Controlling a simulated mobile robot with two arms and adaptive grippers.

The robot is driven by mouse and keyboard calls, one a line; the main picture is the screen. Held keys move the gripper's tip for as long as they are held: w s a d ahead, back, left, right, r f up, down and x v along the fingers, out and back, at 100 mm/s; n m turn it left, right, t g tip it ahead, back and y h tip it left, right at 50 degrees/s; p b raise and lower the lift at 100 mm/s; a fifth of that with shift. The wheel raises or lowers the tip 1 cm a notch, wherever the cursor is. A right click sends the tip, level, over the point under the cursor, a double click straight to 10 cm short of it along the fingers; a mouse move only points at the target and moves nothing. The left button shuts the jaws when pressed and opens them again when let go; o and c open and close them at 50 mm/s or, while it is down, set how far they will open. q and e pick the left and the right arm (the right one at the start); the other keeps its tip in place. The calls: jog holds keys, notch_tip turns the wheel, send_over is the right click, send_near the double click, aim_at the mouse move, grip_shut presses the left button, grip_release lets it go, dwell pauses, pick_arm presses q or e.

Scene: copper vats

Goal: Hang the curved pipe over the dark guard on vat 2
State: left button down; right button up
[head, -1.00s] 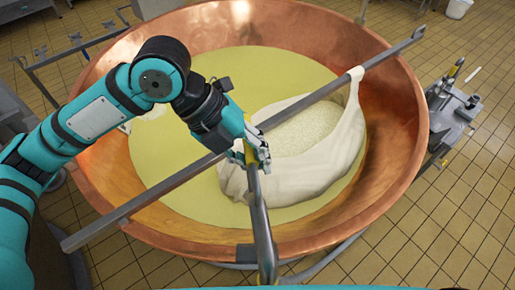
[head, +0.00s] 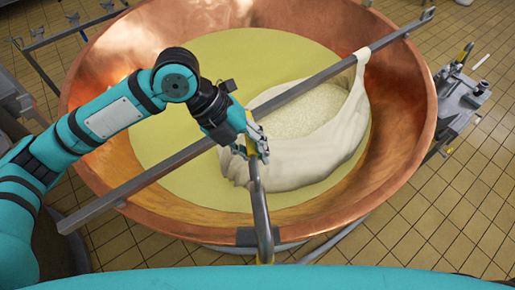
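The copper vat (head: 400,150) fills the middle of the head view, holding pale yellow liquid; no number shows on it. The dark guard (head: 245,237) sits on its near rim. My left gripper (head: 258,148) is over the vat, shut on the upper part of the curved grey pipe (head: 261,205), by its yellow band. The pipe runs from the gripper toward me, and its bent lower end crosses the rim at the right part of the guard. I cannot tell whether it touches the guard. My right gripper is out of view.
A long metal bar (head: 150,180) lies across the vat, with a white cloth (head: 330,155) full of curd slung from it beside my gripper. A grey metal device (head: 460,98) stands right of the vat. Tiled floor (head: 450,210) is open at the lower right.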

pick_arm(q)
jog(key=shift+w+a+f+b, duration=0.1)
jog(key=shift+w+f+b, duration=0.45)
jog(key=shift+f+b, duration=1.3)
jog(key=shift+w+f+b, duration=0.55)
jog(key=shift+f+b, duration=0.95)
jog(key=shift+f, duration=0.7)
jog(key=shift+w+a+f+b, duration=0.1)
jog(key=shift+w+f+b, duration=0.45)
jog(key=shift+f+b, duration=1.3)
jog(key=shift+f+p, duration=0.1)
jog(key=shift+p, duration=0.2)
